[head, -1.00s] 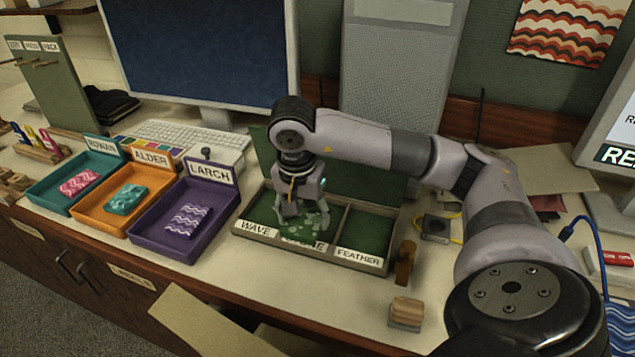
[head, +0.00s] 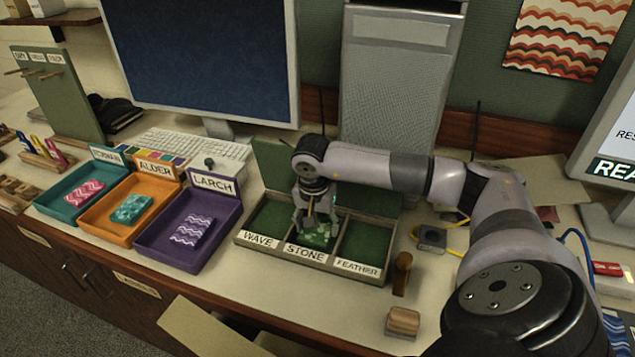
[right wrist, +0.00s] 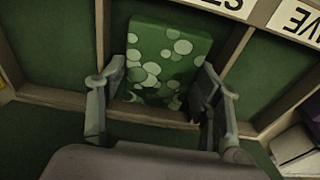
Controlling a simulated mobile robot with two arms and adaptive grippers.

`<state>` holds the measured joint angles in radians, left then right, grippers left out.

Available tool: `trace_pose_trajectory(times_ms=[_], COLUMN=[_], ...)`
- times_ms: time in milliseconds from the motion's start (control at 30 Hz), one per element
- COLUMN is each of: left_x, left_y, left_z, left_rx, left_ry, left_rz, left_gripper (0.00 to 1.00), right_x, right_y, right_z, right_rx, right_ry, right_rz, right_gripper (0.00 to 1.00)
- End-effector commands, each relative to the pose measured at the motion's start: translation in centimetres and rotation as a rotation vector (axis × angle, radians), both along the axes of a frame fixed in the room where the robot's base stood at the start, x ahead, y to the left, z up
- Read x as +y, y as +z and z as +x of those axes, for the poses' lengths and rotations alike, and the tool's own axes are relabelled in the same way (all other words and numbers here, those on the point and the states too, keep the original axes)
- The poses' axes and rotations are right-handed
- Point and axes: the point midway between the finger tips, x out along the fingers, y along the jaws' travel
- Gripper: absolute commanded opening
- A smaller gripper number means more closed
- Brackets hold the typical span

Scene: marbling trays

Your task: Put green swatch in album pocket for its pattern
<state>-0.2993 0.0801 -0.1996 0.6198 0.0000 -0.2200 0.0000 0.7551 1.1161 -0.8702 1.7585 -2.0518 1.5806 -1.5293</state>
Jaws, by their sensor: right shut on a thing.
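The green swatch (head: 318,238) has pale round spots, a stone-like pattern. It is in the middle pocket of the album (head: 386,221), behind the STONE label (head: 306,253). My right gripper (head: 317,226) reaches down into that pocket, shut on the swatch. In the right wrist view the swatch (right wrist: 167,60) sits between the two fingers of the gripper (right wrist: 160,100), inside the pocket walls. I cannot tell whether it rests on the pocket floor. The WAVE pocket (head: 268,217) and FEATHER pocket (head: 362,240) look empty. My left gripper is not in view.
Left of the album stand a teal tray (head: 57,196), an orange tray (head: 98,227) and a purple LARCH tray (head: 172,259), each with a patterned swatch. A wooden block (head: 403,320) and brown stamp (head: 402,273) stand right of the album. A monitor and keyboard are behind.

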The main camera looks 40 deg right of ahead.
Motion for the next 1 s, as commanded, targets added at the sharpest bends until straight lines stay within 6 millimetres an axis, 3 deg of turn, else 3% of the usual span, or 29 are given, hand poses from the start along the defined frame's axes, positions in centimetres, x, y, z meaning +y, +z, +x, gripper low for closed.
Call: trace_pose_trajectory(times_ms=[300,333,433,833,1000], left_x=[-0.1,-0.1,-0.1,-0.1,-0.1], left_y=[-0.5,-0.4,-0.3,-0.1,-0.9], left_z=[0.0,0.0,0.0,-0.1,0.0], left_rx=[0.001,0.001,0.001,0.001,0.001], left_ry=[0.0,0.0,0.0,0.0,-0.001], left_rz=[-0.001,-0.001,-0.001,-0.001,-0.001], left_gripper=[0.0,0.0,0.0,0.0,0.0], right_x=[0.0,0.0,0.0,0.1,0.4], right_y=[-0.5,-0.3,-0.3,0.3,3.0], right_z=[0.0,0.0,0.0,0.0,-0.1], right_rx=[-0.001,-0.001,-0.001,-0.002,-0.007], right_ry=[0.001,0.001,0.001,0.001,0.002], right_rz=[0.0,0.0,0.0,0.0,0.0], right_gripper=[0.27,0.61,0.68,0.68,0.68])
